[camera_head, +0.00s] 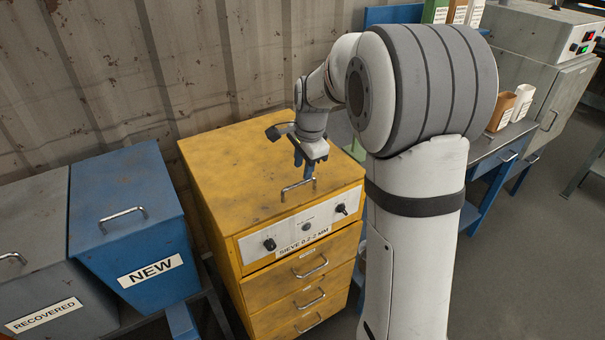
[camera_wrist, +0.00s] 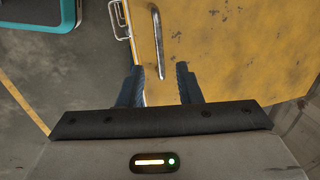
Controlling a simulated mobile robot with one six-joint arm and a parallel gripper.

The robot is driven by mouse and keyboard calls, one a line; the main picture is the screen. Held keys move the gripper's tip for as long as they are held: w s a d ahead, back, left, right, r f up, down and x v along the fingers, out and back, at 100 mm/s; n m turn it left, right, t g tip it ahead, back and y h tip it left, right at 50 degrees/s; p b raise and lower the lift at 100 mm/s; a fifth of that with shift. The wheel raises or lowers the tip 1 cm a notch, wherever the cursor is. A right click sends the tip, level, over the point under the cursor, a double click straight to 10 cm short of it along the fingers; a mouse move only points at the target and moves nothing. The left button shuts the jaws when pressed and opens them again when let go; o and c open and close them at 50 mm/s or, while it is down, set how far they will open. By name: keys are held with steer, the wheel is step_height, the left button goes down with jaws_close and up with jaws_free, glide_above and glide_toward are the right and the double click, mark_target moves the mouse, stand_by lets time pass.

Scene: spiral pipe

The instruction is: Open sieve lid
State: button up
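The sieve is a yellow, worn cabinet with a control panel labelled "SIEVE 0.2-2 MM" (camera_head: 303,242). Its flat yellow lid (camera_head: 235,170) lies closed on top. A metal bar handle (camera_head: 298,188) is on the lid near the front edge. My gripper (camera_head: 304,160) is above the lid, pointing down, close to the handle. In the wrist view, the handle (camera_wrist: 158,42) lies between the lines of the two dark fingers (camera_wrist: 158,85), with its near end close to them. The fingers are apart and empty. I cannot tell the exact height above the handle.
A blue bin labelled "NEW" (camera_head: 130,225) and a grey bin labelled "RECOVERED" (camera_head: 40,270) stand left of the sieve. A corrugated wall (camera_head: 120,70) is behind. Drawers (camera_head: 310,298) with handles are on the sieve's front. A blue bench with containers (camera_head: 502,110) is at right.

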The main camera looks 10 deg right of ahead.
mark_target(302, 184)
steer(key=f, duration=0.2)
steer(key=w+f, duration=0.1)
steer(key=f, duration=0.1)
steer(key=shift+a+f, duration=0.2)
steer(key=shift+f, duration=0.2)
jaws_close()
steer(key=shift+r, duration=0.15)
